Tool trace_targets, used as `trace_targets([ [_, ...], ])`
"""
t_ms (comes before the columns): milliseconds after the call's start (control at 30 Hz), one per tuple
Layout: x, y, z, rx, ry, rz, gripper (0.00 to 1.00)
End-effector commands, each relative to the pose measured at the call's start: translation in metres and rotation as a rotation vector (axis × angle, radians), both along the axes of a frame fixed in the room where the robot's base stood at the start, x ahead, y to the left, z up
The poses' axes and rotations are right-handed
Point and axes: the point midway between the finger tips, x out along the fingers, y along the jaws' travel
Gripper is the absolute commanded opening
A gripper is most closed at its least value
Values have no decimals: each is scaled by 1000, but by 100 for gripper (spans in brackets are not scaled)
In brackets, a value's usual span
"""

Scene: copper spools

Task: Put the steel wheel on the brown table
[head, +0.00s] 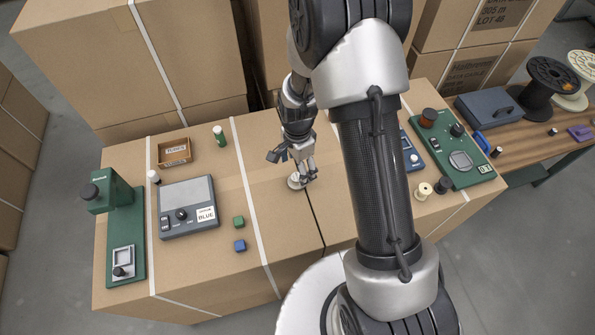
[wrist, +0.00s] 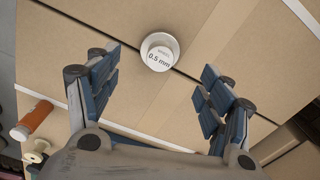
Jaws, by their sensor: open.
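A small pale grey wheel-like spool with a "0.5 mm" label, which looks like the steel wheel (wrist: 160,52), sits on the cardboard surface. In the head view the steel wheel (head: 295,183) shows partly under my gripper (head: 304,172). My gripper also shows in the wrist view (wrist: 161,66), with its blue-padded fingers spread apart and nothing between them. The wheel lies just beyond the fingertips, apart from them. The brown table (head: 518,138) is the wooden one at the right in the head view.
A black spool (head: 548,85) and a blue-grey case (head: 487,107) crowd the brown table.

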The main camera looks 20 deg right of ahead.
Motion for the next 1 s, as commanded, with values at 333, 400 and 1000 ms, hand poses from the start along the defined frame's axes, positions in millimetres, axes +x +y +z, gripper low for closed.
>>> trace_targets([
  [333,0,0,56,0,1,0,73],
  [400,0,0,63,0,-3,9,73],
  [1000,-110,0,286,-104,-244,783,73],
])
